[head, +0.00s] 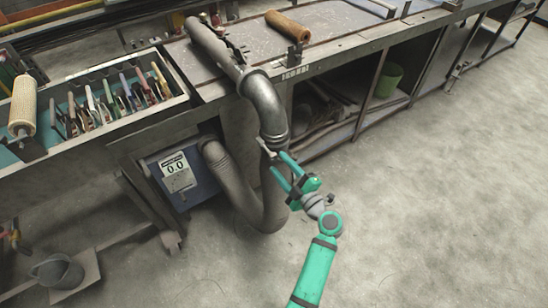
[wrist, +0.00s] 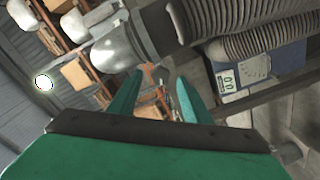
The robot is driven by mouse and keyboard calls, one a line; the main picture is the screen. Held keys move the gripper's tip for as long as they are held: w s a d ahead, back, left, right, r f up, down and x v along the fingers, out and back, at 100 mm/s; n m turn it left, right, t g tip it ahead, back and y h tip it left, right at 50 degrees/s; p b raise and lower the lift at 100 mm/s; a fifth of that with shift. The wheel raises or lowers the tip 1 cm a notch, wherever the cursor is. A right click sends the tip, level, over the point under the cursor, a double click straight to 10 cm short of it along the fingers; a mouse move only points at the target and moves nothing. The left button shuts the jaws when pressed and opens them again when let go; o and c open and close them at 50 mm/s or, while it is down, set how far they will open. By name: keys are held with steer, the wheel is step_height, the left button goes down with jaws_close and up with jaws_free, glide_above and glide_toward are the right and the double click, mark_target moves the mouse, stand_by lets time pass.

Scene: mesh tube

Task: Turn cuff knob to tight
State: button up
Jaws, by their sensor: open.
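A grey ribbed hose (head: 245,200) loops from a blue unit up to a metal elbow pipe (head: 262,97) at the bench edge. A cuff (head: 273,137) joins them, and a small pale part, perhaps its knob (head: 264,147), sticks out on the left. My gripper (head: 277,164) is beside the hose just below the cuff, its teal fingers open towards it. In the wrist view my gripper (wrist: 158,82) is open, with a small grey and orange shape beyond and between the fingertips. The hose (wrist: 265,40) is at upper right there. The knob's setting is too small to read.
The blue unit (head: 190,185) under the bench has a display reading 0.0. Floor at right is clear.

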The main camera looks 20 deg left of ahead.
mark_target(274, 159)
steer(key=shift+x, duration=2.25)
steer(key=shift+a, duration=0.15)
steer(key=shift+s, duration=0.1)
steer(key=c, duration=1)
